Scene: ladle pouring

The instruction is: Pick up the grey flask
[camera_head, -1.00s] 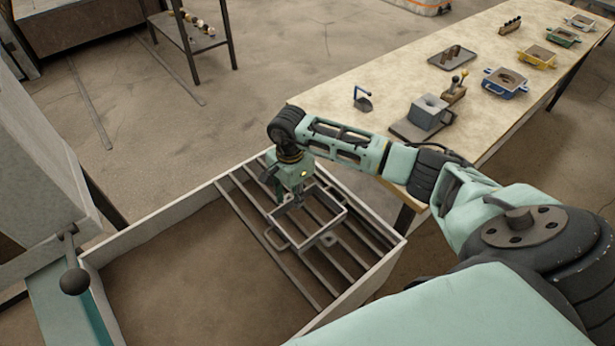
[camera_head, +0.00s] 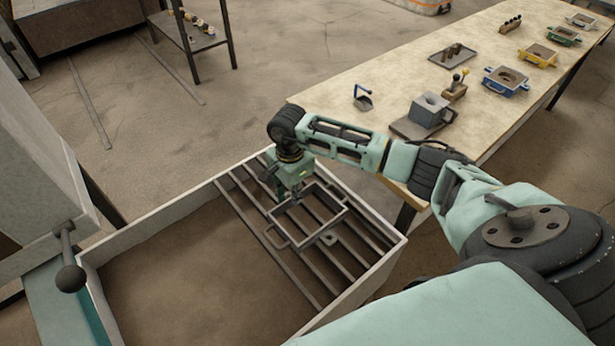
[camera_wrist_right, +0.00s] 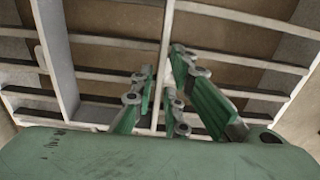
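The grey flask (camera_head: 338,220) is an open rectangular frame with side handles, on the bars of the grate. My right gripper (camera_head: 281,194) is down at the flask's far-left side, pointing downward. In the right wrist view the green fingers of the right gripper (camera_wrist_right: 162,82) stand on either side of a pale wall (camera_wrist_right: 167,35), apparently the flask's. A small gap shows beside this wall, so the fingers look open around it. The exact contact is hard to see. My left gripper is not in view.
The grate (camera_head: 345,265) spans the right part of a shallow walled bin (camera_head: 165,212). A workbench (camera_head: 370,75) at the right carries a grey block (camera_head: 428,110), a tray (camera_head: 452,60) and coloured flasks, including a blue one (camera_head: 505,84). A shelf stand (camera_head: 190,40) is at the back.

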